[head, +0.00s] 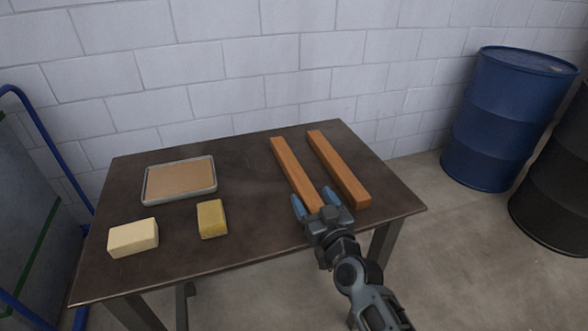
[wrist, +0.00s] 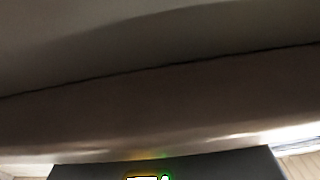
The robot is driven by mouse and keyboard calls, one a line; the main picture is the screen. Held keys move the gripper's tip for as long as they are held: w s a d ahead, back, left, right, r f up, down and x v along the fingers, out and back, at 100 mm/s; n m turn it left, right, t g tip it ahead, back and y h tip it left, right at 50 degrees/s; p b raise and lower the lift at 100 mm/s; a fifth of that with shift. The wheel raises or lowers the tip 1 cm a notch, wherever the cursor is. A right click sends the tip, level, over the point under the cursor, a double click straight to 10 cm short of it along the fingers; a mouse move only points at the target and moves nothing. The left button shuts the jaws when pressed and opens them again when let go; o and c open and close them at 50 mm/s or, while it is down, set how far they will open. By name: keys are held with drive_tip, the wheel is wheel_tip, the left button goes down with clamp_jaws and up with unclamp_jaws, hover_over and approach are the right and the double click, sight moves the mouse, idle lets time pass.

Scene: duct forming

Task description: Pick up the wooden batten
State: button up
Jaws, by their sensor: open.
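Two orange-brown wooden battens lie side by side on the dark table (head: 240,238) in the head view. The left batten (head: 291,170) and the right batten (head: 339,170) run from the back toward the front right, apart from each other. My gripper (head: 314,200) is at the near end of the left batten. Its blue fingers are spread, one on each side of that end in the picture. I cannot tell whether they touch the wood. The wrist view is dark and blurred, and no batten can be made out there.
A grey-rimmed tray (head: 180,197) with a tan inside sits at the back left of the table. A cream block (head: 133,238) and a yellow block (head: 212,219) lie in front of it. A blue drum (head: 507,117) and a dark drum (head: 563,180) stand right of the table.

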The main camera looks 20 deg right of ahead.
drive_tip(key=shift+w, duration=0.6)
drive_tip(key=shift+c, duration=0.2)
drive_tip(key=c, duration=1.1)
drive_tip(key=shift+c, duration=0.4)
drive_tip(key=shift+r, duration=0.1)
